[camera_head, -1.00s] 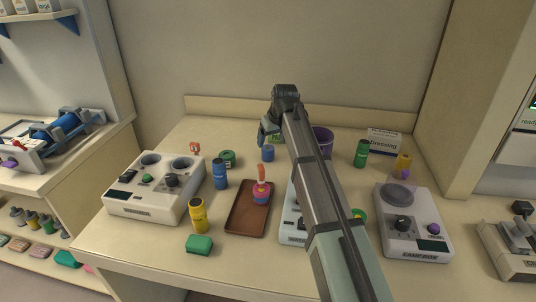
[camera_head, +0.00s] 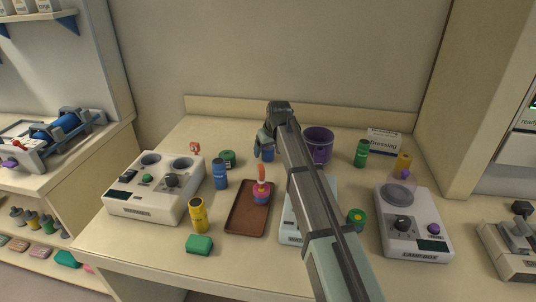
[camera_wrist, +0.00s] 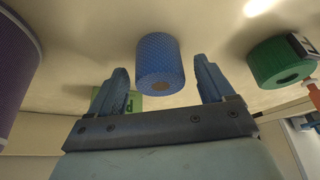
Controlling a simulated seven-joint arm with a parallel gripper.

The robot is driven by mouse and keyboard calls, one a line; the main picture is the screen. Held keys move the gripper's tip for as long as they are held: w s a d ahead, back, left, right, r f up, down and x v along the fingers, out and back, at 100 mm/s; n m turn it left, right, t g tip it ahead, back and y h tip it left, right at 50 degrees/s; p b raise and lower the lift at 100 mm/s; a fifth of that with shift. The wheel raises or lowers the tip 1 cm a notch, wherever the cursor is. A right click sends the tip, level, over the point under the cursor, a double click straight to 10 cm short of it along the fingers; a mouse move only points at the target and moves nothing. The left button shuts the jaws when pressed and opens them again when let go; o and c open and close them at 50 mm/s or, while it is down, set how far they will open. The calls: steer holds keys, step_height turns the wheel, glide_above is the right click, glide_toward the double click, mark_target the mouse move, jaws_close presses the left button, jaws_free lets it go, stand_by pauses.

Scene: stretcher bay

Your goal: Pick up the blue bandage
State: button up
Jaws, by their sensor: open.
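The blue bandage (camera_wrist: 160,64) is a textured roll with a brown core. In the wrist view it sits between the two fingers of my gripper (camera_wrist: 162,80), just beyond the fingertips, with room on both sides. In the head view the bandage (camera_head: 268,155) stands at the back middle of the table, partly covered by my gripper (camera_head: 264,143). My gripper is open and empty, pointing down close to the bandage.
A purple cup (camera_head: 318,143) stands to the right of the bandage and a green roll (camera_head: 228,158) to its left. A white device (camera_head: 150,206) is at left.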

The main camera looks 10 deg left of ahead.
steer(key=shift+c, duration=0.4)
steer(key=c, duration=1.1)
steer(key=shift+o, duration=0.2)
